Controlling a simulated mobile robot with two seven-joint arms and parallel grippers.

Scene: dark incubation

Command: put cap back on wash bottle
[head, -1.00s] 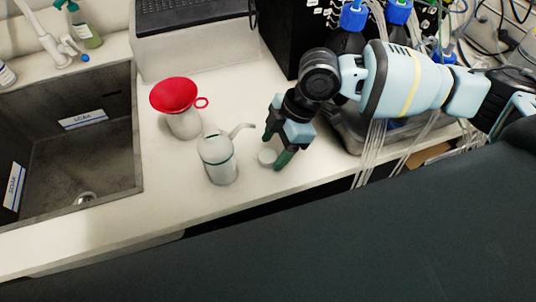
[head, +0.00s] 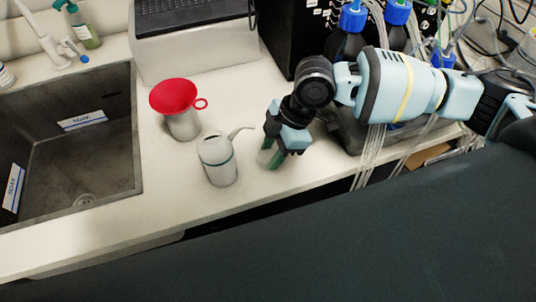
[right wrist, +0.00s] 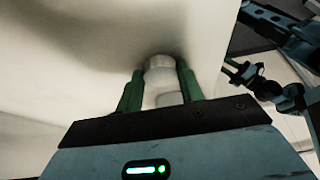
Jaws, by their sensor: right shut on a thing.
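The wash bottle (head: 218,162) stands upright on the counter in the head view, pale grey with a teal band and a thin spout pointing right. A dark spot shows on its top. My right gripper (head: 270,158) is low over the counter, just right of the bottle and apart from it. In the right wrist view its green fingers are shut on a small pale round cap (right wrist: 159,72), close to the counter. In the head view the fingers mostly hide the cap. What looks like my left gripper (right wrist: 238,78) shows small in the right wrist view; its jaw state is unclear.
A red funnel (head: 174,95) sits in a grey container (head: 184,124) behind the bottle. A sink (head: 110,190) lies to the left. Bottles with blue caps (head: 397,12) and tubing stand at the back right. The counter in front of the bottle is narrow.

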